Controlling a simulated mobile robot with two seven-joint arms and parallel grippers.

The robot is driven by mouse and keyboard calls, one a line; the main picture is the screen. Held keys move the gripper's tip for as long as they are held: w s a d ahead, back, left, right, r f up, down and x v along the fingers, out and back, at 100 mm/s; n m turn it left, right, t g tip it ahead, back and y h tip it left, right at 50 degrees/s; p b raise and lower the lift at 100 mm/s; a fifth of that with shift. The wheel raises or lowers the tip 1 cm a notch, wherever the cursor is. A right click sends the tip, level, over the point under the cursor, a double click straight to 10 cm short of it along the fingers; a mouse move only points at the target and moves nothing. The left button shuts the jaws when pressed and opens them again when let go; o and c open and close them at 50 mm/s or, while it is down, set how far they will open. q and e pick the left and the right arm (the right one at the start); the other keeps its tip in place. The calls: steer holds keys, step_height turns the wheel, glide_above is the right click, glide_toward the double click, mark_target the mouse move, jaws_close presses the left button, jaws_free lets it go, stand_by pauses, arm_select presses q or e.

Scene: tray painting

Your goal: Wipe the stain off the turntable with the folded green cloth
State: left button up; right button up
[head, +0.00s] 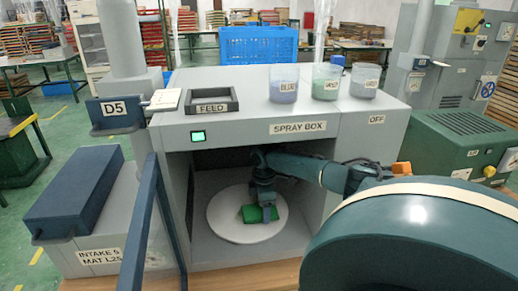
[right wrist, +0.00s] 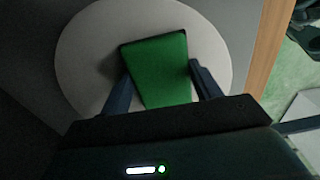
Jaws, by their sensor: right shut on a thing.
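The white round turntable (head: 232,228) sits inside the open spray box (head: 262,118). The folded green cloth (head: 251,214) is at the turntable's middle right. My right gripper (head: 263,206) reaches into the box and is shut on the cloth. In the right wrist view the cloth (right wrist: 158,72) lies between the two dark fingers, over the turntable (right wrist: 85,60). I cannot tell if the cloth touches the surface. No stain shows on the visible part of the turntable; the cloth and gripper hide some of it. My left gripper is not in view.
The box's side walls and roof enclose my right arm closely. Three cups (head: 326,82) and the FEED tray (head: 212,107) stand on top. A blue bar (head: 140,225) stands at the box's left front. A blue crate (head: 258,46) is behind.

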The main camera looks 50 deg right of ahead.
steer(key=shift+s+d+r, duration=0.2)
steer(key=shift+s+d, duration=0.65)
steer(key=shift+d, duration=0.2)
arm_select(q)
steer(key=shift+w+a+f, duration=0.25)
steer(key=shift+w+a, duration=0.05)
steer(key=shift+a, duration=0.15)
arm_select(e)
steer(key=shift+w+r, duration=0.1)
steer(key=shift+w+a, duration=0.1)
steer(key=shift+a, duration=0.1)
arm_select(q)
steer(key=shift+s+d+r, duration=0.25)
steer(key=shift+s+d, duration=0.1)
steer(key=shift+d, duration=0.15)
arm_select(e)
steer(key=shift+w+a, duration=0.4)
steer(key=shift+a, duration=0.25)
